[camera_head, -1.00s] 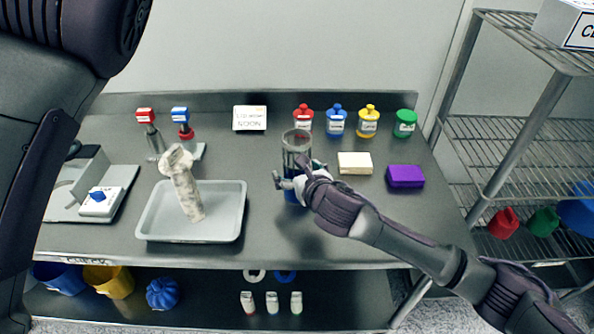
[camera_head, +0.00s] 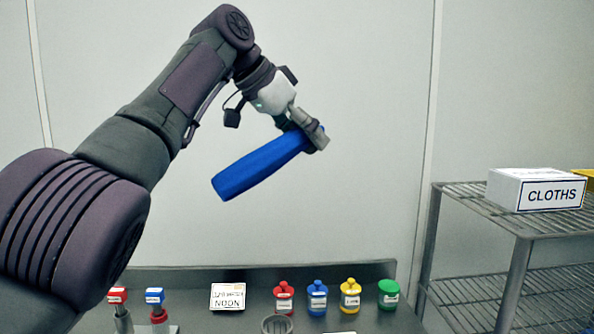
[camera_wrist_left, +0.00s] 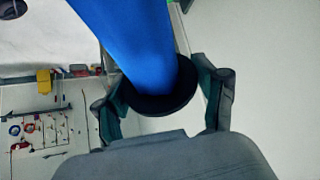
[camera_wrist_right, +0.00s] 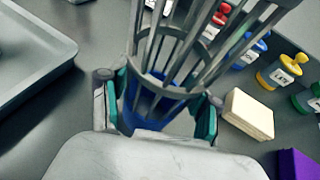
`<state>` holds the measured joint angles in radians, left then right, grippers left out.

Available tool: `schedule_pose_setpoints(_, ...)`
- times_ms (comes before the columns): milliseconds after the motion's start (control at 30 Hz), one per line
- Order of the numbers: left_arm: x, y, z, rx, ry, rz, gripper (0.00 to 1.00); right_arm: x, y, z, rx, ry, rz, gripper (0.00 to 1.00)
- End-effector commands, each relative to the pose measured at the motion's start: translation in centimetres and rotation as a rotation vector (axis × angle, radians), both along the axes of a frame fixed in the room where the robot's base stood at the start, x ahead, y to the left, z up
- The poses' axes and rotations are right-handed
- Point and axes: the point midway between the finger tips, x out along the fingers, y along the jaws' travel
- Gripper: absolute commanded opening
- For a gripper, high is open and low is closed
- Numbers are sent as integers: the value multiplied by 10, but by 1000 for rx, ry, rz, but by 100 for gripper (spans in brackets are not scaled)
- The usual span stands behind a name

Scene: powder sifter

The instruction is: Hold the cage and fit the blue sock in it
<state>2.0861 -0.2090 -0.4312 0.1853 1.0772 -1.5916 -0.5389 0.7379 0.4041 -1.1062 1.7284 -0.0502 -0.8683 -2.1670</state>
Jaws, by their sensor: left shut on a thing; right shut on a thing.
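The blue sock (camera_head: 260,166) is a long blue tube, held tilted high in front of the wall. My left gripper (camera_head: 306,132) is shut on its upper right end; its lower left end hangs free. In the left wrist view the sock (camera_wrist_left: 130,38) runs away from the fingers, with a dark ring (camera_wrist_left: 165,103) at its near end. The cage (camera_wrist_right: 190,48), with grey metal bars, stands between the fingers of my right gripper (camera_wrist_right: 158,103), which is shut on it. Blue shows between its lower bars. In the head view only the cage's rim (camera_head: 277,324) shows, far below the sock.
Red (camera_head: 284,299), blue (camera_head: 317,297), yellow (camera_head: 350,296) and green (camera_head: 388,294) containers line the bench's back, beside a NOON card (camera_head: 227,297). A cream block (camera_wrist_right: 248,113) and a tray (camera_wrist_right: 35,50) flank the cage. A wire rack (camera_head: 465,195) bears a CLOTHS box (camera_head: 537,190).

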Motion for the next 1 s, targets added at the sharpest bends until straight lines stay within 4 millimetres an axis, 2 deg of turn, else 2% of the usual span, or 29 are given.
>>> schedule_pose_setpoints(300,34,-39,-55,-240,-119,-130,33,0,0,1,0,-1,0,23)
schedule_pose_setpoints(467,40,-45,-81,-411,-200,-161,33,0,0,0,0,-1,0,23)
schedule_pose_setpoints(667,33,-31,-109,-622,-307,-148,33,0,0,0,0,0,0,23)
schedule_pose_setpoints(1000,-9,29,-144,-908,-488,-40,33,0,0,0,0,1,0,23)
